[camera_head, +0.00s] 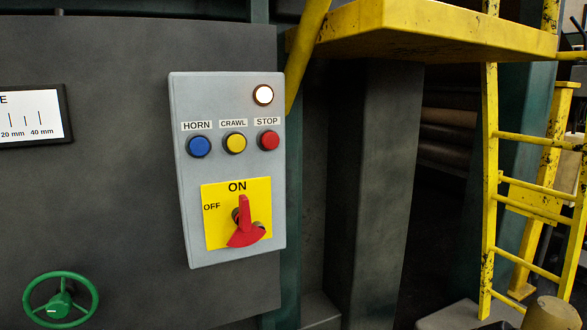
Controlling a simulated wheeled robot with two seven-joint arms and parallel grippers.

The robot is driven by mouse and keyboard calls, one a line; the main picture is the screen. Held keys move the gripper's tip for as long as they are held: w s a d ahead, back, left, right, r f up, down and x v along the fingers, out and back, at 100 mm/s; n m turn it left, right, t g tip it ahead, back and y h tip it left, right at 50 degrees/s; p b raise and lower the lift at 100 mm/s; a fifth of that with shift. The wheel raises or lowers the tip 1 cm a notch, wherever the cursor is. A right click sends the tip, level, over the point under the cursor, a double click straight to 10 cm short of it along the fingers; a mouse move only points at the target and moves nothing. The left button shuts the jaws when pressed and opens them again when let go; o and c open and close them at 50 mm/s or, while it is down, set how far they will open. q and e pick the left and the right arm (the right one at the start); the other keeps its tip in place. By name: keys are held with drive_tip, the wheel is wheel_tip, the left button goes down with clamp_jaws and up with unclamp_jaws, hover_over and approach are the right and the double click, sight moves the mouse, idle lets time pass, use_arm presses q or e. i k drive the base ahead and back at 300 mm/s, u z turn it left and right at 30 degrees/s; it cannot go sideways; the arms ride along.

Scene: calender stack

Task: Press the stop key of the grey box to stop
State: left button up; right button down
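The grey box (187,220) is fixed to a dark panel at the centre-left of the head view. Its red stop key (269,140) sits at the upper right under a "STOP" label. A yellow crawl key (235,143) and a blue horn key (199,146) sit to its left. A round lamp (263,95) above the stop key glows white. Below, a red rotary switch (245,222) on a yellow plate (217,229) points up to "ON". Neither of my grippers shows in the view.
A yellow platform (430,30) juts out at the upper right, with a yellow ladder (490,180) below it. A green handwheel (60,300) is at the lower left. A white gauge display (35,115) is at the left edge. The space before the box looks clear.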

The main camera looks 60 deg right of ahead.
sight(270, 141)
drive_tip(key=z, duration=1.6)
